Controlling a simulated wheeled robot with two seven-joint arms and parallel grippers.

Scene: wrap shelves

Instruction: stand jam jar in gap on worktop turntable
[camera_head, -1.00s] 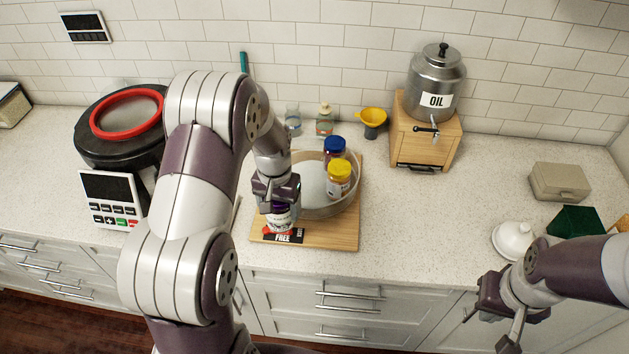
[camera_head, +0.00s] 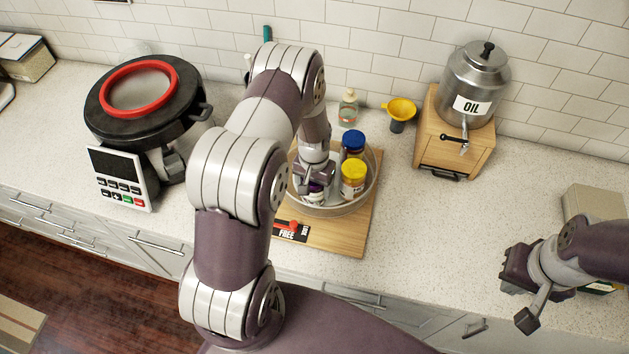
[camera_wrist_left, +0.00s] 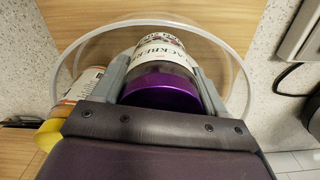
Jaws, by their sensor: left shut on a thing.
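My left gripper (camera_head: 314,178) is shut on a jam jar (camera_head: 312,191) with a purple lid; its label reads partly "BLACKBERRY". In the left wrist view the jar (camera_wrist_left: 160,85) sits between the two fingers, inside the outline of the turntable's clear rim. The round turntable (camera_head: 340,211) stands on a wooden board. A yellow-lidded jar (camera_head: 353,180) and a blue-lidded jar (camera_head: 353,145) stand on it, just right of my gripper. Whether the jam jar's base touches the turntable is hidden. My right gripper (camera_head: 520,295) is at the lower right, over the counter's front; its fingers are unclear.
The wooden board (camera_head: 345,238) carries a black "FREE" label (camera_head: 290,231) at its front. A bottle (camera_head: 348,108) and yellow funnel (camera_head: 399,110) stand behind. An oil dispenser (camera_head: 475,85) on a wooden box is at right. A black cooker (camera_head: 150,110) is at left.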

